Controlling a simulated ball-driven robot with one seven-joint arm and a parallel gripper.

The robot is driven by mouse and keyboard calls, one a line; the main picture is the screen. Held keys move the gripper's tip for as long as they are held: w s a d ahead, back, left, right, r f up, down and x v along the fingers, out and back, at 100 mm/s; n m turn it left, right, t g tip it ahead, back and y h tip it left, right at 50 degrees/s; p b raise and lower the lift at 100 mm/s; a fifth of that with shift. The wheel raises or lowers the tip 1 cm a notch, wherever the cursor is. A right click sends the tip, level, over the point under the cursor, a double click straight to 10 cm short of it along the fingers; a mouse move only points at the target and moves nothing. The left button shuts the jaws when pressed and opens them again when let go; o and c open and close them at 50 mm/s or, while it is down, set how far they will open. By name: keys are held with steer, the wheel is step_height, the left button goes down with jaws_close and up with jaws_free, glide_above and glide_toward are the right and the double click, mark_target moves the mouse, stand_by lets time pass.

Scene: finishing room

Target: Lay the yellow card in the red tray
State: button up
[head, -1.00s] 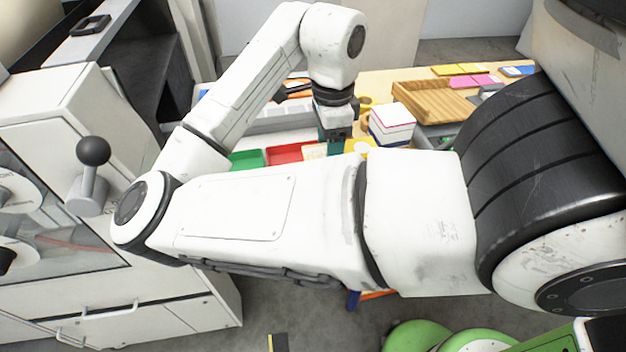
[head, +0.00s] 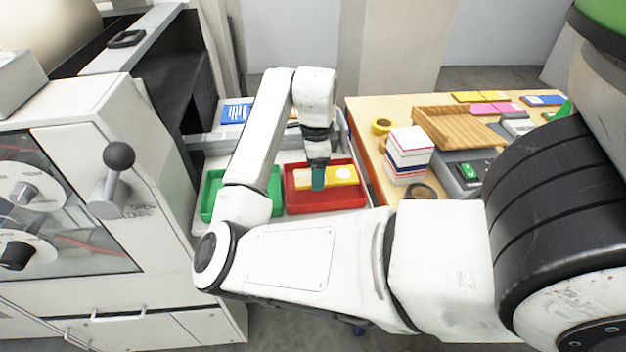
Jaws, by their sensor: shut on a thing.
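The yellow card (head: 343,174) has a white spot on its right part, and a cream-coloured part (head: 302,180) shows left of the fingers. My gripper (head: 318,180), with teal fingertips, is shut on the card. It holds the card over the red tray (head: 327,207), within the tray's outline in the head view. I cannot tell whether the card touches the tray floor. The fingers hide the middle of the card.
A green tray (head: 208,200) stands left of the red one. On the wooden table (head: 366,126) at right are a card stack (head: 409,145), a wooden rack (head: 455,132), and tape rolls. A machine with a black-knobbed lever (head: 118,157) stands at left.

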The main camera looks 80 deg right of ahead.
steer(key=f, duration=0.1)
steer(key=f+p, duration=0.1)
steer(key=f, duration=0.1)
steer(key=shift+w+d+f, duration=0.1)
steer(key=shift+w+d, duration=0.1)
steer(key=shift+w, duration=0.2)
steer(key=shift+f, duration=0.4)
steer(key=shift+f, duration=0.1)
steer(key=o, duration=1)
step_height(320, 180, up, 12)
steer(key=shift+r+b, duration=0.1)
steer(key=shift+b, duration=0.35)
